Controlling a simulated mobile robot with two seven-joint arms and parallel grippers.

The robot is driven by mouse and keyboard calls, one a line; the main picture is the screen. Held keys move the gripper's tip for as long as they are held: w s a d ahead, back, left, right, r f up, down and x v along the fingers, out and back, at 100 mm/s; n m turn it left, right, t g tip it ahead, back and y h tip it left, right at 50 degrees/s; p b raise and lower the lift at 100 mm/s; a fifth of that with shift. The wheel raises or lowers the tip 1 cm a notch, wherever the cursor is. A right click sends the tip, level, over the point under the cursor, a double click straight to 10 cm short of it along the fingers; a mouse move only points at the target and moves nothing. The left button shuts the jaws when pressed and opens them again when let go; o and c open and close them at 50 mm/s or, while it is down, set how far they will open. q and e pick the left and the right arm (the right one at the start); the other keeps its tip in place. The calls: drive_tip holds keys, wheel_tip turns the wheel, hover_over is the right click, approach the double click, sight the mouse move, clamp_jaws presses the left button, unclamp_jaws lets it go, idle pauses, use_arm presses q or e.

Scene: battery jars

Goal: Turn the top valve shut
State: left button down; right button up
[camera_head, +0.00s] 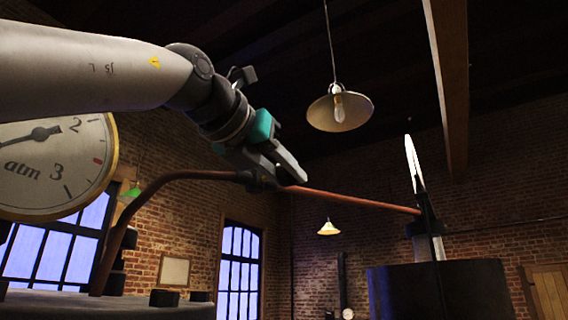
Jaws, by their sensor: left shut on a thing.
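A thin copper pipe (350,200) runs from a dark vessel at lower left, up and across to the right. The top valve (256,184) shows as a small dark fitting on this pipe, near the middle of the view. My left gripper (284,170) reaches down to it from the upper left. Its jaws are shut on the valve's handle, which they mostly hide. I cannot tell how far the handle is turned. My right gripper is out of view.
A large round gauge (50,165) marked "atm" stands at left, below my left arm. A dark cylindrical vessel (440,290) with an upright fitting stands at lower right. A lamp (340,110) hangs beyond my gripper. Brick walls and windows lie behind.

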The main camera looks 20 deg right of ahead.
use_arm(q)
drive_tip(key=shift+r, duration=0.4)
drive_tip(key=shift+f+g+y, duration=0.15)
drive_tip(key=shift+g+y, duration=0.15)
drive_tip(key=shift+y, duration=0.1)
drive_tip(key=c, duration=0.7)
unclamp_jaws()
drive_tip(key=shift+f, duration=0.15)
drive_tip(key=shift+o, duration=0.2)
drive_tip(key=b+v, duration=0.3)
drive_tip(key=v, duration=1.2)
drive_tip(key=shift+a, duration=0.1)
